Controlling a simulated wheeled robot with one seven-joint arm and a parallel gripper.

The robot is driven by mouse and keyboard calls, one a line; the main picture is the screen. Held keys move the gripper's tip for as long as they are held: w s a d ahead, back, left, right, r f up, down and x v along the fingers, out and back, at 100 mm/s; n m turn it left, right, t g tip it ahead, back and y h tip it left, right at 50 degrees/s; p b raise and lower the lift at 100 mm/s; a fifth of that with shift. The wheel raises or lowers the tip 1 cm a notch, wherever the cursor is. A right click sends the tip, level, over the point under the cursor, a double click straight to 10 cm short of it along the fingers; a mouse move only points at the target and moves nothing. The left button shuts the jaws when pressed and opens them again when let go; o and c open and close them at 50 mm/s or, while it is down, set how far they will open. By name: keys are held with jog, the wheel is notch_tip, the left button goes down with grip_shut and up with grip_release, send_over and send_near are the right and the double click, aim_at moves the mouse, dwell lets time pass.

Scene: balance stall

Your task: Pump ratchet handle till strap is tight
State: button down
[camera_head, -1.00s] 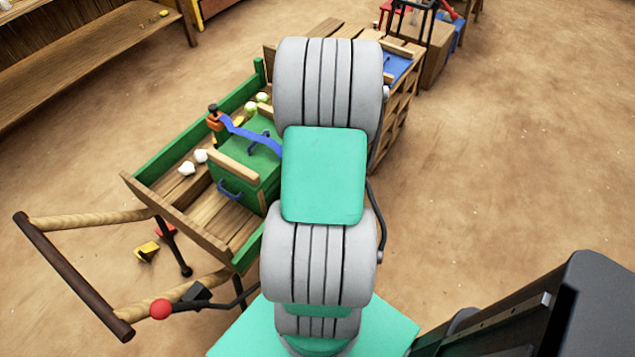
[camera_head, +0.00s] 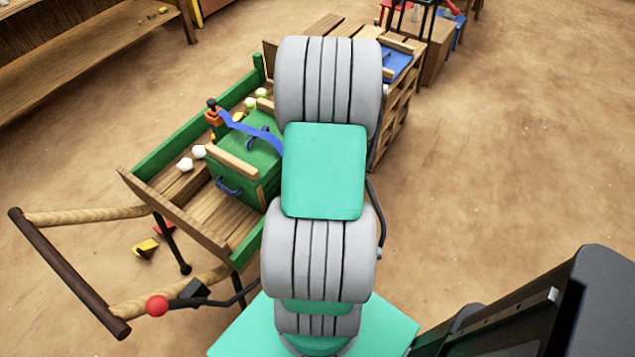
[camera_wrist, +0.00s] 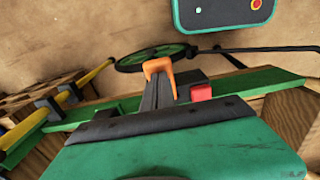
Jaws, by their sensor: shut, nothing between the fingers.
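A blue strap (camera_head: 252,133) lies over the green chest (camera_head: 225,172) in the handcart (camera_head: 150,200). Its left end meets an orange fitting (camera_head: 213,119) with a dark knob at the cart's far side; its other end goes behind my arm. My arm hides this area in the head view.
A wooden crate stack (camera_head: 398,110) stands beyond the cart. A lever with a red ball (camera_head: 157,306) shows near the cart handles. The cart's wheel (camera_wrist: 150,57) lies beyond the rail. Open floor (camera_head: 510,150) lies to the right.

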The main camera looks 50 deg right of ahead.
jog(key=shift+f+b, duration=1.15)
jog(key=shift+f, duration=0.65)
jog(key=shift+r+p, duration=2.4)
jog(key=shift+r, duration=0.55)
jog(key=shift+p, duration=0.3)
notch_tip(320, 180, up, 5)
jog(key=p, duration=0.4)
